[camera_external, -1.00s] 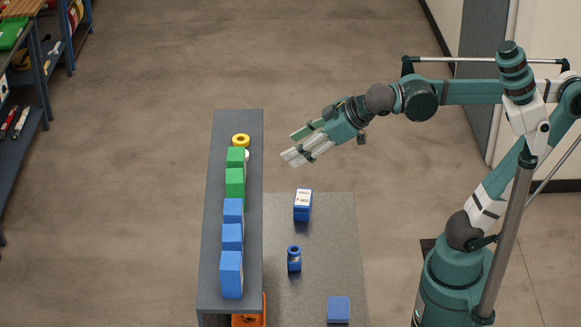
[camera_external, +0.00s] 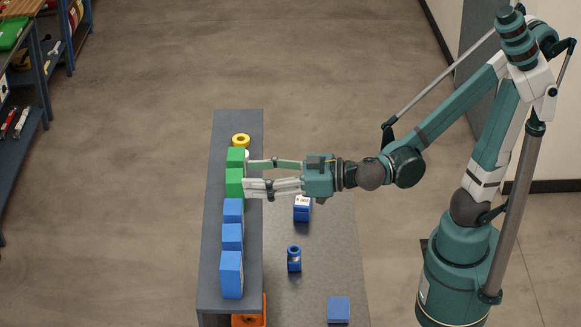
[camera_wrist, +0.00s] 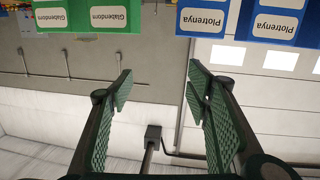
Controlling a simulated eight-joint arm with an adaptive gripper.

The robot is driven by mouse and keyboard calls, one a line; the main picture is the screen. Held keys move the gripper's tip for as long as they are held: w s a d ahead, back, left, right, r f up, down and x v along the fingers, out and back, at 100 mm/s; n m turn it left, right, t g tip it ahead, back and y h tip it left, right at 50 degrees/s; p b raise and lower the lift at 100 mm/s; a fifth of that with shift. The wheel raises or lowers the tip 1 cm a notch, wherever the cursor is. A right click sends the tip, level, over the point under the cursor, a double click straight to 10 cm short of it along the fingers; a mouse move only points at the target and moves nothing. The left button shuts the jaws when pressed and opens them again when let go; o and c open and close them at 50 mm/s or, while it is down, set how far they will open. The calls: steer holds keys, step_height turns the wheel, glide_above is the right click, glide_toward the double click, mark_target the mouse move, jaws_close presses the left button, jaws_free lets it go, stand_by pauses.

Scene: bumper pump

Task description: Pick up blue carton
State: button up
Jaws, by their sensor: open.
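Three blue cartons stand in a row on the raised grey shelf: a far one (camera_external: 232,211), a middle one (camera_external: 232,237) and a near one (camera_external: 231,275). Two labelled blue cartons, a left one (camera_wrist: 207,30) and a right one (camera_wrist: 284,37), show at the top right of the wrist view. Another blue carton with a white label (camera_external: 302,213) stands on the lower grey surface, partly hidden by my arm. My gripper (camera_external: 251,179) is open and empty, its fingertips at the shelf edge beside the green cartons. Its spread fingers also show in the wrist view (camera_wrist: 159,80).
Two green cartons, a far one (camera_external: 235,157) and a near one (camera_external: 234,183), stand beyond the blue row, with a yellow ring (camera_external: 240,140) behind them. A blue bottle (camera_external: 294,259) and a flat blue box (camera_external: 338,309) are on the lower surface (camera_external: 335,250).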

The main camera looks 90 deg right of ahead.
steer(key=s+a+t+y+p, duration=0.1)
steer(key=a+p, duration=0.1)
steer(key=a, duration=0.3)
glide_toward(234, 219)
steer(key=shift+n+y, duration=0.3)
steer(key=shift+n, duration=0.1)
steer(key=shift+w+d+f, duration=0.6)
steer(key=shift+d+f, duration=0.2)
steer(key=shift+d, duration=0.1)
steer(key=shift+w+d+f, duration=0.65)
steer(key=shift+d+f, duration=0.15)
steer(key=shift+d, duration=0.15)
steer(key=shift+w, duration=0.1)
steer(key=shift+w, duration=1.2)
steer(key=shift+w+d, duration=0.15)
steer(key=shift+w, duration=2.5)
